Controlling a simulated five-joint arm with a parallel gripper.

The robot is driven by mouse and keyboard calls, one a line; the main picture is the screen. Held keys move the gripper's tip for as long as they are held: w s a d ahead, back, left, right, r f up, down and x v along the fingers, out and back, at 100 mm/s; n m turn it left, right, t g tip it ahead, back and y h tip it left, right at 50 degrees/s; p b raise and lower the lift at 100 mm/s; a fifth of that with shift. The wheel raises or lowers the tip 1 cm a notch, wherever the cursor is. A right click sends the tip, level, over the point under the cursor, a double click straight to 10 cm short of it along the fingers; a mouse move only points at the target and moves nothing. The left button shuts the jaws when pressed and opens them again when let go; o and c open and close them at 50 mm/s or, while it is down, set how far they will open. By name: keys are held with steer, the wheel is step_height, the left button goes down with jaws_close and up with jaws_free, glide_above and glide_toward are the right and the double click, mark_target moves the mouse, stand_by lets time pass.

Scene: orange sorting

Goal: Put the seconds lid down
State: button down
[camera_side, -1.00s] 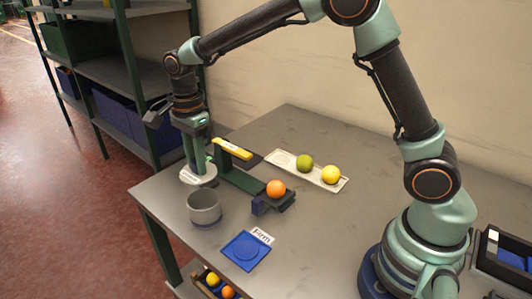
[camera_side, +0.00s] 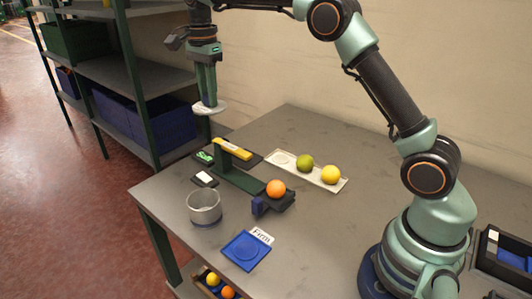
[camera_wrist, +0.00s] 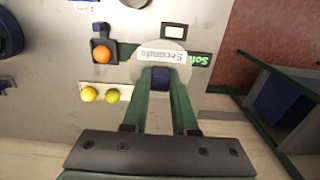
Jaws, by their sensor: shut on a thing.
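The seconds lid (camera_side: 210,109) is a pale round disc, and in the wrist view its label reads "Seconds" (camera_wrist: 162,55). My gripper (camera_side: 208,99) is shut on the lid's blue knob (camera_wrist: 161,79). The lid hangs roughly level, well above the table at its back left. A grey round pot (camera_side: 204,207) stands open near the left table edge. It shows partly at the top of the wrist view (camera_wrist: 136,3).
A green stand with a yellow bar (camera_side: 232,148) and an orange (camera_side: 276,188) are mid-table. A white tray (camera_side: 285,162) holds a green and a yellow fruit. A blue square piece (camera_side: 246,251) lies beside a "Firm" card (camera_side: 261,235). Shelves (camera_side: 120,75) stand behind.

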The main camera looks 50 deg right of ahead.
steer(key=w+d+f, duration=0.1)
steer(key=d+f, duration=0.1)
steer(key=d, duration=0.5)
steer(key=w+d+f, duration=0.2)
steer(key=d, duration=0.5)
steer(key=f, duration=1.5)
steer(key=shift+s+d, duration=0.2)
steer(key=shift+s, duration=0.05)
steer(key=shift+f, duration=2.55)
steer(key=c, duration=0.7)
jaws_free()
steer(key=shift+f, duration=0.1)
